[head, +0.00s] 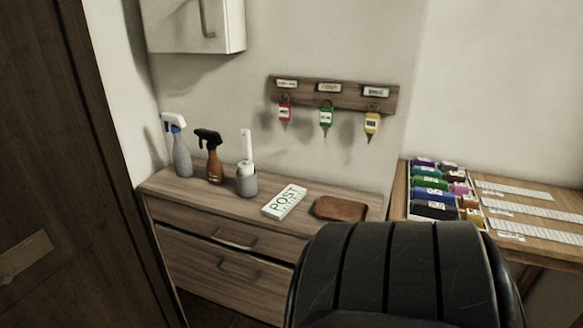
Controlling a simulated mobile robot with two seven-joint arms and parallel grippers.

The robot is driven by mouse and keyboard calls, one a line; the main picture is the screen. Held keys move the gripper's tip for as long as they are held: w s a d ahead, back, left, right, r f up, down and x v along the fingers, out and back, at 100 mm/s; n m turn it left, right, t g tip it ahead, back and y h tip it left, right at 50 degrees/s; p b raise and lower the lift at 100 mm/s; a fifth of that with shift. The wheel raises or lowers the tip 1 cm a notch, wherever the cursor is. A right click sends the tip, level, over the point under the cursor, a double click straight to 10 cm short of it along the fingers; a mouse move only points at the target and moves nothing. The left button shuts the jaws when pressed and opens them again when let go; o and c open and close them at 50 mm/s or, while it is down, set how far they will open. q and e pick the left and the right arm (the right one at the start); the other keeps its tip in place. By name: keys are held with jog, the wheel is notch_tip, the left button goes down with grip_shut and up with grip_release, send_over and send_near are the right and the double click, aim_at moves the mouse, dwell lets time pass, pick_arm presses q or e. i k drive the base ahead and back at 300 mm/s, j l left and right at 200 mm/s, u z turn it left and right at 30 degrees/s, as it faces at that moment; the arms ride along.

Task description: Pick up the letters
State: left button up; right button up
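A white flat bundle marked "POST" (285,202), which looks like the letters, lies on top of the wooden drawer cabinet (215,208). It lies at a slant, just left of a brown flat tray (340,208). I cannot tell whether it is one piece or several letters. Neither of my grippers is in view.
A black padded chair back (400,270) stands before the cabinet's right end. Two spray bottles (181,150) (210,158) and a grey brush holder (246,182) stand left of the bundle. Keys hang on a wall rack (333,94). A desk (545,248) is at right.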

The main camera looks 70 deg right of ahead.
aim_at(279, 206)
jog(key=k+z, duration=0.15)
jog(key=z, duration=0.2)
jog(key=k+l+z, duration=0.15)
jog(key=z, duration=1.5)
